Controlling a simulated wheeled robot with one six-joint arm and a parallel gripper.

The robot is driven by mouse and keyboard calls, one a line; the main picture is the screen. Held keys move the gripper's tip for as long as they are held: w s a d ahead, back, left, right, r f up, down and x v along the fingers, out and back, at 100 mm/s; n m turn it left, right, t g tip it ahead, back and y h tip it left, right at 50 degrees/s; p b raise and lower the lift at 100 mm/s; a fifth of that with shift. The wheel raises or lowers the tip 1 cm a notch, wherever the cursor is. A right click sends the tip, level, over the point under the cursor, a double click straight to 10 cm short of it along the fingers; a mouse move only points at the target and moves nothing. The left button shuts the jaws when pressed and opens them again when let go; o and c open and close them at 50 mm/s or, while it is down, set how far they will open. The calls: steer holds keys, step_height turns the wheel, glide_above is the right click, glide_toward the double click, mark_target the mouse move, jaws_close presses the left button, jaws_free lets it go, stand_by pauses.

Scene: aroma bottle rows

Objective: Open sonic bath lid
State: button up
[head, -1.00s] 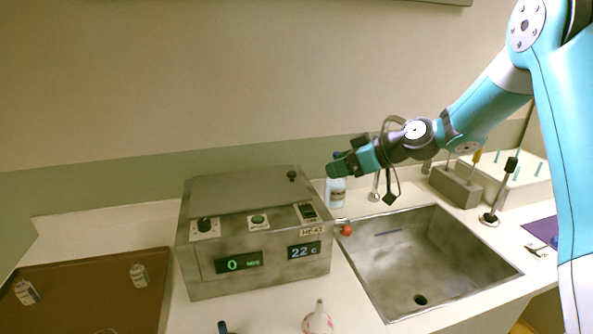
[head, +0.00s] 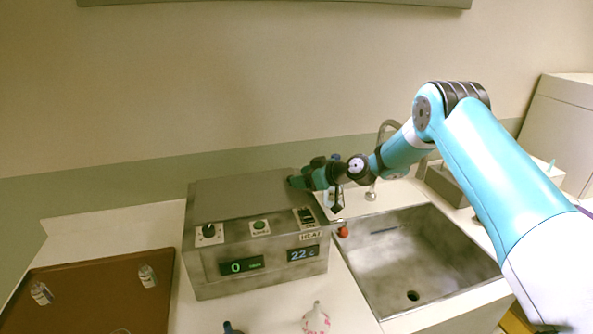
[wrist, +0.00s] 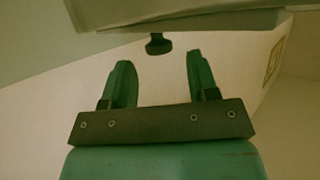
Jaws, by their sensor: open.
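The sonic bath (head: 275,258) is a grey metal box on the counter, with its flat lid (head: 235,195) closed on top. In the wrist view a small dark knob (wrist: 158,44) stands out from the lid surface. My gripper (head: 293,182) reaches in from the right over the lid's right rear corner and hides the knob in the head view. In the wrist view my gripper (wrist: 158,60) has its two green fingers apart and empty. The knob sits just beyond the fingertips, midway between them, not gripped.
The bath's front has a dial, a button, a switch and two displays (head: 241,265). A sink (head: 415,260) is to the right, with a red ball-like knob (head: 343,231) between. A brown tray (head: 100,300) with small bottles (head: 148,276) is at left. A white flask (head: 316,320) stands in front.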

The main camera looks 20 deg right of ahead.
steer(key=shift+x, duration=1.35)
